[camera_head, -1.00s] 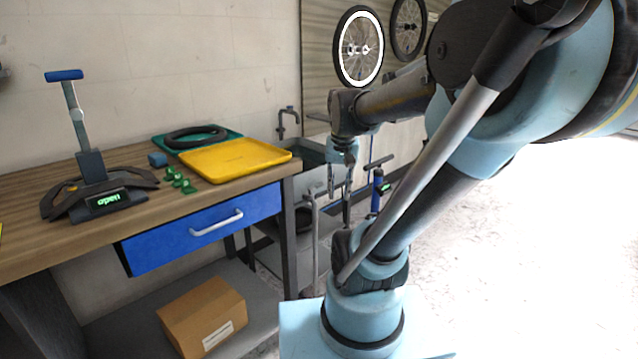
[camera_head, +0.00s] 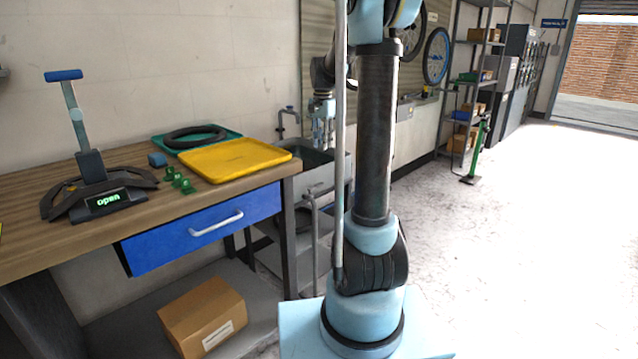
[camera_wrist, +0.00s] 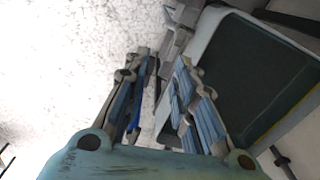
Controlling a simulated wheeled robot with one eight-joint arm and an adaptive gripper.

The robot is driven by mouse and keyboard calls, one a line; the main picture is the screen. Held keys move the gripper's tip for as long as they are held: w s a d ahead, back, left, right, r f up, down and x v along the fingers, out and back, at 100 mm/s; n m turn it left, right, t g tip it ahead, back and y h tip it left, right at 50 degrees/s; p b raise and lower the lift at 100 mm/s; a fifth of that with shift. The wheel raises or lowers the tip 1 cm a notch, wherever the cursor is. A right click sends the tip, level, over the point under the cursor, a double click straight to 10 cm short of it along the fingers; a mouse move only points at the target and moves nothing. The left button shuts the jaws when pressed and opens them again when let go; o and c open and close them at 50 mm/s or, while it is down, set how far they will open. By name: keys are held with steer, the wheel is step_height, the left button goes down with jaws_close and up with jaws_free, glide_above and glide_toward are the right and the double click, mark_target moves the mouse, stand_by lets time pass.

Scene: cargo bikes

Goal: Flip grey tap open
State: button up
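The grey tap (camera_head: 289,117) stands at the back left of the sink (camera_head: 322,166), beyond the workbench's right end, with a curved spout. I cannot make out its lever position. My gripper (camera_head: 322,144) hangs over the sink, to the right of the tap and apart from it, fingers pointing down. In the wrist view my gripper (camera_wrist: 162,68) shows its two blue-grey fingers spread, with nothing held between them. The sink basin (camera_wrist: 248,75) lies to the right there. A grey metal part (camera_wrist: 178,40) shows beyond the fingertips; I cannot tell what it is.
The workbench (camera_head: 60,235) bears a yellow tray (camera_head: 235,160), a green tray (camera_head: 228,136) and a stand with an "open" display (camera_head: 108,200). A grey upright pipe (camera_head: 314,235) stands before the sink.

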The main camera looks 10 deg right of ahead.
steer(key=m, duration=0.1)
glide_above(316, 186)
steer(key=w+d, duration=0.2)
steer(key=f, duration=1.9)
steer(key=shift+a, duration=0.25)
jaws_close()
